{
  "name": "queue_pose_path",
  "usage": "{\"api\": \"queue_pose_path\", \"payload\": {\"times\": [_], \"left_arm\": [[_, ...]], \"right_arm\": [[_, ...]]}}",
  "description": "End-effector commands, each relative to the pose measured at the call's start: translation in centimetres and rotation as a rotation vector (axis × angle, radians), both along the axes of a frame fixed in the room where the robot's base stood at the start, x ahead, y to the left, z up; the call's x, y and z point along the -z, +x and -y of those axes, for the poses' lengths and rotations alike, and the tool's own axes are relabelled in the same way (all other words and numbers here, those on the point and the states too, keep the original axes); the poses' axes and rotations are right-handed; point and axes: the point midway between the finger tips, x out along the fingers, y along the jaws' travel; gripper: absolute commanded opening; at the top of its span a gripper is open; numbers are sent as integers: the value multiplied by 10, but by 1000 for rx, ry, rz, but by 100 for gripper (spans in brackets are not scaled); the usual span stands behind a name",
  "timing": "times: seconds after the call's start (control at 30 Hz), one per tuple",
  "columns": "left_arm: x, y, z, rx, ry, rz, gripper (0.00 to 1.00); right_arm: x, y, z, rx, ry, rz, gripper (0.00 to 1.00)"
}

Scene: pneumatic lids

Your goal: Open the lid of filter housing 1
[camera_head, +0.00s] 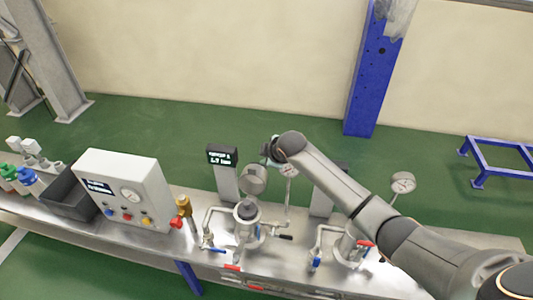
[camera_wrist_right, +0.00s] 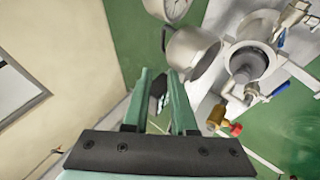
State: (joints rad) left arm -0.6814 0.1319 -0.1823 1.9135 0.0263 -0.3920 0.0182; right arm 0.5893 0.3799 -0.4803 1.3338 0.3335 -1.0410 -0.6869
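The left filter housing (camera_head: 246,229), beside a display post, appears to be housing 1; the display text is hard to read. Its round metal lid (camera_head: 254,179) stands swung up behind the open mouth. In the right wrist view the lid (camera_wrist_right: 193,52) is raised beside the housing (camera_wrist_right: 251,62), whose inside shows a grey cylinder. My right gripper (camera_head: 267,150) is behind and above the lid. In the right wrist view its green fingers (camera_wrist_right: 160,78) are apart with nothing held, near the lid's edge. My left gripper is not in view.
A second housing (camera_head: 350,246) stands to the right, partly hidden by my right arm. A pressure gauge (camera_head: 289,170) rises close to my right gripper. A display post (camera_head: 222,157), brass valve (camera_head: 184,205) and control box (camera_head: 125,190) stand left on the metal bench.

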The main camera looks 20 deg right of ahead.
Motion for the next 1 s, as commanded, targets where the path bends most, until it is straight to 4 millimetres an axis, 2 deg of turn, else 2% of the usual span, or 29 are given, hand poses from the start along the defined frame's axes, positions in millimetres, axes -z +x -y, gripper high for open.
{"api": "queue_pose_path", "payload": {"times": [0.13,0.47,0.57,0.63,0.7,0.77,0.9,1.0], "left_arm": [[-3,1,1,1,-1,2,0],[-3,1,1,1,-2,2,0],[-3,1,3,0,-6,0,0],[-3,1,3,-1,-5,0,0],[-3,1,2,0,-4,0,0],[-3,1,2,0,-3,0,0],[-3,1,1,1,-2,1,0],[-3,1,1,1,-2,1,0]], "right_arm": [[-7,-6,0,-1,1,0,25],[-8,-7,0,-1,1,0,25],[-5,-10,-2,0,7,-2,14],[6,-17,-8,4,28,-4,6],[24,-31,-17,15,67,-9,0],[43,-48,-28,32,118,-12,0],[87,-101,-54,99,264,-19,0],[111,-142,-68,164,371,-22,0]]}}
